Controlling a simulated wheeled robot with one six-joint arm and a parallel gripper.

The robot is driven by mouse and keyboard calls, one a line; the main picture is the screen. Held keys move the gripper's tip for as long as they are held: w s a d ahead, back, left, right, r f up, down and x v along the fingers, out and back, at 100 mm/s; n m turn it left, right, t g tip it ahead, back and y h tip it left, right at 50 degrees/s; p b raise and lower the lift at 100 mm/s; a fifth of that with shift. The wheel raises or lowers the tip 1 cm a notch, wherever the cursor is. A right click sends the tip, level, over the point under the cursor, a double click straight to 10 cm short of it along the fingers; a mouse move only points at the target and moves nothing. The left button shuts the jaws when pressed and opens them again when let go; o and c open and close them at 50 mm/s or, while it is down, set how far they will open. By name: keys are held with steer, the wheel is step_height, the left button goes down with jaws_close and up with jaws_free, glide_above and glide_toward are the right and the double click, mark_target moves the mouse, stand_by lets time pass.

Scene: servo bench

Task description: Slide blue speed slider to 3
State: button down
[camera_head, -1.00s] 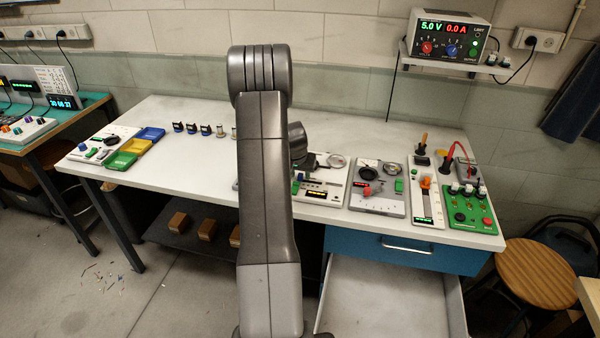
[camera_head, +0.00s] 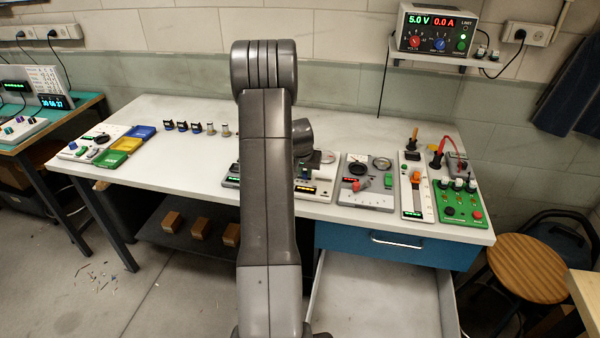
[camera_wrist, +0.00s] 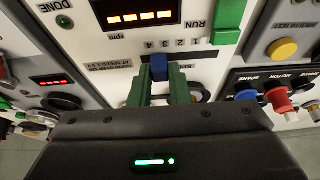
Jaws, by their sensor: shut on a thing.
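The blue speed slider knob (camera_wrist: 158,66) shows in the wrist view, just below a row of printed numbers on a white panel (camera_wrist: 115,66). My gripper (camera_wrist: 158,84) has its two green fingers on either side of the knob, shut on it. The numbers are small and the knob's slot is partly hidden by the fingers, so I cannot tell its exact setting. An orange-lit display (camera_wrist: 138,17) marked RPM and a green RUN switch (camera_wrist: 230,18) are on the same panel. In the head view my arm hides the gripper and the blue knob.
In the wrist view, a panel with a yellow button (camera_wrist: 283,49) and red and blue plugs stands right; a red-lit panel (camera_wrist: 52,81) lies left. In the head view, more panels stand on the white bench (camera_head: 130,195), above an open drawer (camera_head: 378,300).

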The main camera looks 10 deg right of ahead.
steer(key=shift+w+a, duration=0.15)
steer(key=shift+a, duration=0.25)
steer(key=c, duration=1.4)
jaws_free()
steer(key=shift+o, duration=0.2)
steer(key=b+v, duration=0.2)
steer(key=v, duration=1.1)
steer(key=shift+s+r, duration=0.25)
steer(key=shift+r, duration=0.1)
steer(key=p+x, duration=0.2)
steer(key=x, duration=1.1)
steer(key=shift+w+d+f, duration=0.1)
steer(key=shift+w+f, duration=0.15)
steer(key=shift+f, duration=0.05)
steer(key=shift+w+a, duration=0.1)
steer(key=shift+a, duration=0.25)
steer(key=shift+d, duration=0.1)
